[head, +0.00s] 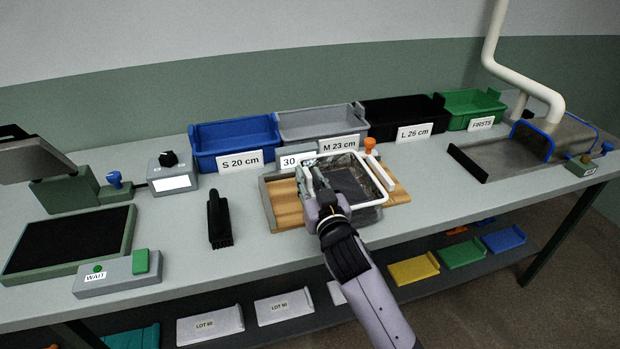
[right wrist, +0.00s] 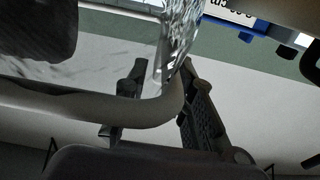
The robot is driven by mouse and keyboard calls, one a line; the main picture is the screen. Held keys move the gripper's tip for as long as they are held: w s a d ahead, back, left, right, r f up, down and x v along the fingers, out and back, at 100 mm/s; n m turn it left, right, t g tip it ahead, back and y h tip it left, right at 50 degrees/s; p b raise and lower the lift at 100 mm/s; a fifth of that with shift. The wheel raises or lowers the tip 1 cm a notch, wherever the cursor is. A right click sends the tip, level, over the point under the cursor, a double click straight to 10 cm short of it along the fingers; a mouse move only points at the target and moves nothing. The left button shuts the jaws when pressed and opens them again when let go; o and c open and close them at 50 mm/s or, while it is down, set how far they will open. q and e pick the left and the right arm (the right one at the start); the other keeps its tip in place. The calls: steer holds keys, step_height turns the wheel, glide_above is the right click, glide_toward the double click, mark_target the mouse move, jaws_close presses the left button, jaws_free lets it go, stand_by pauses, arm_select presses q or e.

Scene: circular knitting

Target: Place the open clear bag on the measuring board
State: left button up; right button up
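The open clear bag (head: 368,213) has a white rounded rim and a dark piece showing inside it. It is over the wooden measuring board (head: 285,203), tilted slightly; whether it rests on the board or hangs just above cannot be told. My right gripper (head: 322,190) is at the bag's left side, with its fingers on both sides of the rim. In the right wrist view, the rim (right wrist: 90,108) runs between the fingers (right wrist: 162,95), which look closed on its corner, with shiny clear film above. My left gripper is out of view.
Behind the board stand blue (head: 235,140), grey (head: 320,123), black (head: 405,115) and green (head: 472,108) bins. An orange knob (head: 369,145) rises at the board's back. A black brush-like tool (head: 219,220) lies to the left. The table front right of the board is clear.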

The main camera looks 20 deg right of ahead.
steer(key=shift+o, duration=0.6)
steer(key=shift+r, duration=0.2)
steer(key=shift+s+f, duration=0.1)
steer(key=shift+s, duration=0.2)
steer(key=s+b, duration=0.1)
steer(key=s, duration=1)
steer(key=shift+s+d, duration=0.2)
steer(key=shift+s, duration=0.05)
